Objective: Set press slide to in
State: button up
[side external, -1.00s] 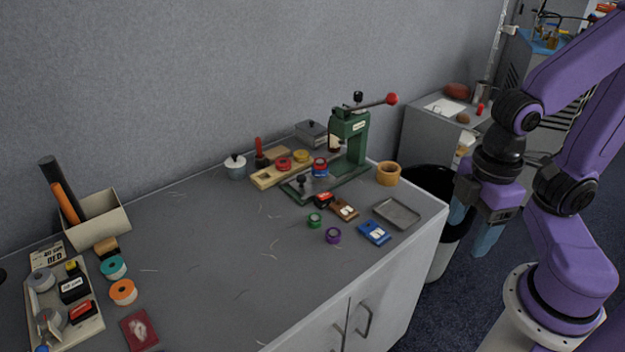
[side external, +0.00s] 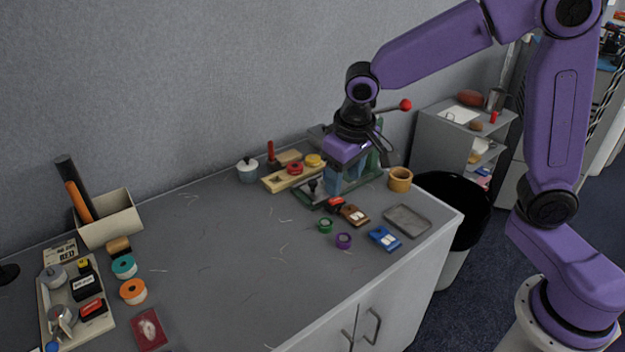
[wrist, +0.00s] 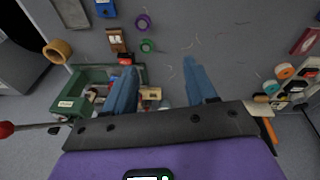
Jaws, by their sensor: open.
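The green press (side external: 374,172) stands near the table's right end, its column largely hidden behind my gripper in the side view. Its lever ends in a red ball (side external: 405,105). A black knob (side external: 313,186) stands at the left front end of the press base, apparently on the slide; the slide's exact position is unclear. My gripper (side external: 343,187) points down, open and empty, in front of the press and right of the knob. In the wrist view the open blue fingers (wrist: 157,68) are spread over the table beside the green press body (wrist: 75,85); the knob is not clear there.
A wooden tray (side external: 272,184) with red and yellow rings lies left of the press. A tape roll (side external: 400,179), grey tray (side external: 408,221), blue card (side external: 384,238), and green (side external: 325,226) and purple (side external: 343,241) rings lie to the right and front. The table's middle is clear.

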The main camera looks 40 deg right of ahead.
jog(key=w+d+f+m+h, duration=0.15)
jog(key=w+m, duration=0.35)
jog(key=w, duration=0.7)
jog(key=m+t, duration=0.1)
jog(key=m, duration=0.5)
send_near(313, 181)
jog(key=shift+h, duration=0.45)
jog(key=x, duration=0.5)
jog(key=a+x, duration=0.1)
jog(key=x, duration=0.2)
jog(key=shift+w+d+f, duration=0.1)
jog(key=shift+f, duration=0.25)
